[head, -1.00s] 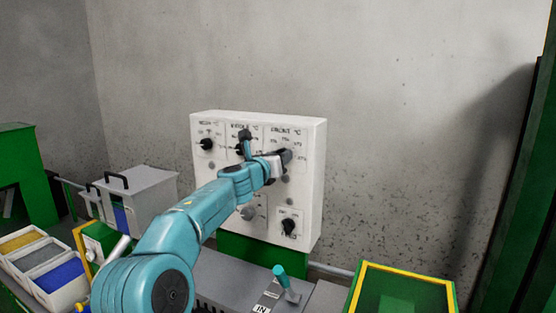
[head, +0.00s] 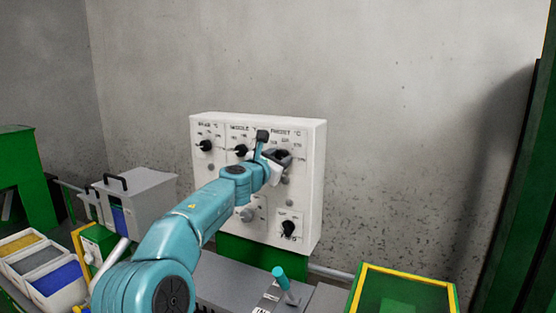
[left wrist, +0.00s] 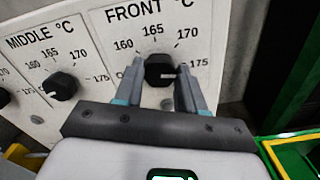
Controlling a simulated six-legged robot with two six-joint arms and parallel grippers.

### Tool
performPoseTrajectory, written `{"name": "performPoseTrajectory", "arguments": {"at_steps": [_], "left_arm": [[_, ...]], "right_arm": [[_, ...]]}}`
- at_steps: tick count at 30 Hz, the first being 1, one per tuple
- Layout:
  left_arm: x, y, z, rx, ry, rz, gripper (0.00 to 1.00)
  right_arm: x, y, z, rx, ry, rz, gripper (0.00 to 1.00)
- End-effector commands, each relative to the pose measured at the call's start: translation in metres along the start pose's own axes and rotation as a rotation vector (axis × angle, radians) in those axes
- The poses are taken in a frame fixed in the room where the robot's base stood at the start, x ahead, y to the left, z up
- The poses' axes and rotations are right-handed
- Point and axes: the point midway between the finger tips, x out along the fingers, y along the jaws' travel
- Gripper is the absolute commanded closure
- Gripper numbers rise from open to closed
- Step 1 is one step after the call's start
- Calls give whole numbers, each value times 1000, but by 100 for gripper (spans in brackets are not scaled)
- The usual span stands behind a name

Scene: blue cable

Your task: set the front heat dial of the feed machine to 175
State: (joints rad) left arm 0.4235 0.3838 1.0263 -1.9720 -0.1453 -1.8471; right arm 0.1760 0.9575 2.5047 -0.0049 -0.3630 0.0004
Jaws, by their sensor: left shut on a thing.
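The front heat dial (left wrist: 159,70) is a black knob on the white panel, under the label FRONT °C with marks 160, 165, 170 and 175 around it. A small pale mark shows on the right part of the knob; I cannot tell exactly which number it indicates. My left gripper (left wrist: 159,84) has its two fingers on either side of the knob and is shut on it. In the head view my left gripper (head: 281,160) is at the upper right dial of the control panel (head: 268,212) and hides most of that dial. My right gripper is not in view.
The middle dial (left wrist: 60,86) is close on the left, with another dial (head: 206,145) farther left. A lower dial (head: 288,228) is below my gripper. A teal-topped lever (head: 286,285) and a yellow-edged green bin (head: 405,290) stand in front.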

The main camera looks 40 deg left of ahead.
Motion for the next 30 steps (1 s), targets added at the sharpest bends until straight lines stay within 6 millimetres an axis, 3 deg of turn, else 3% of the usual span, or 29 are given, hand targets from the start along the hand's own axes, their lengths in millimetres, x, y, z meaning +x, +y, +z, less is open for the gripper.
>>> {"name": "performPoseTrajectory", "arguments": {"at_steps": [11, 12, 14, 24, 30], "left_arm": [[-1, 3, 5, 6, -7, 8, 91], [-1, 3, 5, 6, -7, 8, 54], [-1, 3, 5, 5, -7, 8, 35], [-3, 1, 0, 4, -2, 3, 35], [-33, -1, -4, 4, -4, 4, 35]], "right_arm": [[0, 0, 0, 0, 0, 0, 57], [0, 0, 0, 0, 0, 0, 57], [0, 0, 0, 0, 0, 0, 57], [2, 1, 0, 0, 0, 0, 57], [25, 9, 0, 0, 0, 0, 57]]}}
